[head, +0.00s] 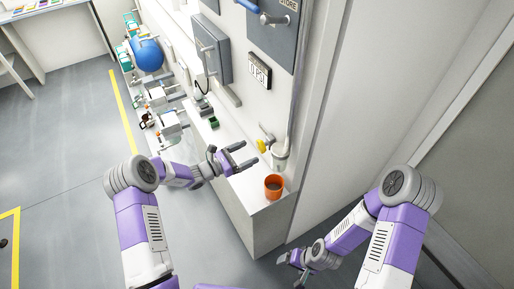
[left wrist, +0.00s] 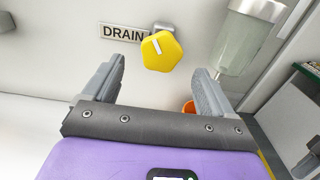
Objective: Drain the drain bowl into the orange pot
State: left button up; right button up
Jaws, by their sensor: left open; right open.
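The drain bowl (head: 280,158) is a clear cup on the wall above the counter's near end; it also shows at upper right in the left wrist view (left wrist: 243,42). A yellow knob (head: 262,146) sits left of it, beside a DRAIN label (left wrist: 120,33) in the left wrist view. The orange pot (head: 273,187) stands upright on the counter below the bowl; its rim shows behind my finger in the left wrist view (left wrist: 188,106). My left gripper (head: 247,154) is open and empty, facing the yellow knob (left wrist: 162,51), apart from it. My right gripper (head: 290,265) is open, low beside the counter's end.
The counter (head: 248,187) runs along the wall, with several machine parts and a blue tank (head: 147,55) further back. A wall cabinet (head: 210,50) and a small display (head: 259,71) hang above. The floor (head: 75,140) left of the counter is clear.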

aim_at(259, 148)
pick_arm(q)
jog(key=x, duration=0.5)
jog(key=shift+d, duration=0.1)
jog(key=c, duration=1)
jog(key=m+b, duration=0.3)
jog(key=b, duration=0.1)
jog(key=shift+f+m+b, duration=0.2)
jog(key=shift+m+b, duration=0.15)
jog(key=shift+m, duration=0.05)
jog(key=shift+c, duration=0.2)
jog(key=shift+r+m+b, duration=0.15)
jog(key=shift+m+b, duration=1.25)
jog(key=shift+b, duration=0.2)
jog(key=o, duration=1)
